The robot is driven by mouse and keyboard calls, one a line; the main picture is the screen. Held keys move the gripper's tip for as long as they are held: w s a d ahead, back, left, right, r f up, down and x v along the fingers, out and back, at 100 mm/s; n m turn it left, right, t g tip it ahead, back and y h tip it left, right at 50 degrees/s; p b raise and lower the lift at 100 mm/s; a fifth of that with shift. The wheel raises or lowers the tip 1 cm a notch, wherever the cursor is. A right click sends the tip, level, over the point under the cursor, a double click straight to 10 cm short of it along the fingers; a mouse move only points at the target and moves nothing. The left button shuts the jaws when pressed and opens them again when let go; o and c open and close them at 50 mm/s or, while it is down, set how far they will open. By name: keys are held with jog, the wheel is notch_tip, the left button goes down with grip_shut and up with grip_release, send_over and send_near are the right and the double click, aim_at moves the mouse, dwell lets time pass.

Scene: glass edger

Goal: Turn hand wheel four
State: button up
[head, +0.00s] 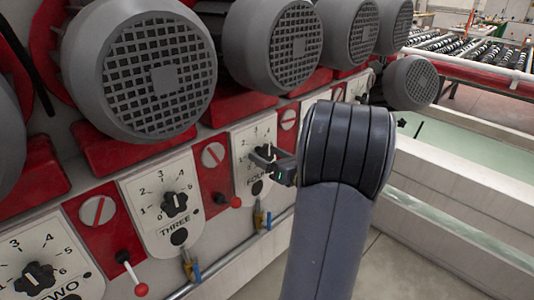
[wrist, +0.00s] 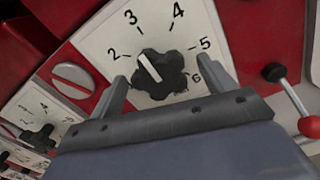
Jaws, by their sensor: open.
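Hand wheel four is a black lobed knob (wrist: 168,82) with a white pointer line, in the middle of a white numbered dial plate (wrist: 105,38) in the wrist view. The pointer line points up and left, between 2 and 3. My gripper (wrist: 165,76) is open, with one finger left of the knob and one right, a gap showing on each side. I cannot tell how deep the fingertips reach. In the head view my gripper (head: 265,160) is at the plate marked FOUR (head: 242,140), and it and my arm largely hide the knob there.
Hand wheel three (head: 174,204) and hand wheel two (head: 37,278) are on plates to the left. A red-knobbed lever (wrist: 295,98) is right of plate four in the wrist view. Large grey motors (head: 145,70) hang above the dials. A pipe (head: 240,250) runs below.

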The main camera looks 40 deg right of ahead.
jog(key=shift+w, duration=0.55)
jog(key=c, duration=1)
jog(key=shift+f, duration=0.1)
jog(key=shift+n+b, duration=0.3)
jog(key=shift+b, duration=0.35)
